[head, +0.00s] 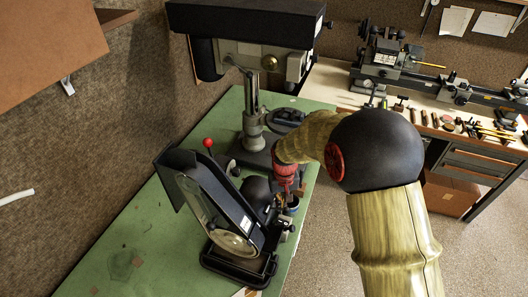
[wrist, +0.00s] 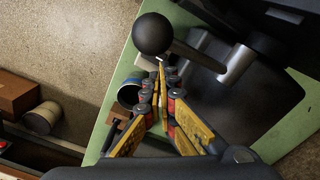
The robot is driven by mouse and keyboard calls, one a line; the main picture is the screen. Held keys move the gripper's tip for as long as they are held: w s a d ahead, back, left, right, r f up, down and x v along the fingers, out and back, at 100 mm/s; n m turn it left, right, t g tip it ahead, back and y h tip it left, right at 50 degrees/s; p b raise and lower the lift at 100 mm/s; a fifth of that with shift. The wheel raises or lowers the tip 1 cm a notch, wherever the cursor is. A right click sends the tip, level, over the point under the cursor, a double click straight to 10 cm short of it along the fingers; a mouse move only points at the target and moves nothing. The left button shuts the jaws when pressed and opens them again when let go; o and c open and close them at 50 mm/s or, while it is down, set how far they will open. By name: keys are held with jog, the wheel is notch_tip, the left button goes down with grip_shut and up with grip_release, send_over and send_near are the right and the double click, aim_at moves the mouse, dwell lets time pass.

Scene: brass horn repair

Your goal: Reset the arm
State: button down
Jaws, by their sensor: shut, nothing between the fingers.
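My arm comes in from the right in the head view and bends down over the green bench (head: 112,252). My gripper (head: 289,200) is beside the black bench machine (head: 215,205), at its right side, close to the bench's right edge. In the wrist view the two yellow fingers of my gripper (wrist: 160,78) meet at the tips, shut with nothing between them. A black ball knob (wrist: 153,34) is just past the fingertips. I cannot tell whether they touch it.
A drill press (head: 245,30) stands behind on the bench. A dark round cup (wrist: 130,96) sits left of the fingers in the wrist view. A lathe (head: 430,75) and hand tools occupy the far right bench. The floor (head: 322,250) between is open.

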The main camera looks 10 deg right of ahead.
jog(key=s+r+t, duration=0.1)
jog(key=s+r, duration=0.3)
jog(key=r, duration=0.6)
jog(key=s+r+t, duration=0.2)
jog(key=s+r, duration=0.2)
jog(key=r, duration=0.6)
jog(key=s+r+t, duration=0.1)
jog(key=s+r, duration=0.3)
jog(key=s, duration=0.3)
jog(key=s+r+t, duration=0.2)
jog(key=s+r, duration=0.2)
jog(key=s, duration=0.4)
notch_tip(320, 180, down, 14)
jog(key=b, duration=1.4)
jog(key=shift+w+n+b, duration=0.3)
jog(key=shift+n, duration=0.1)
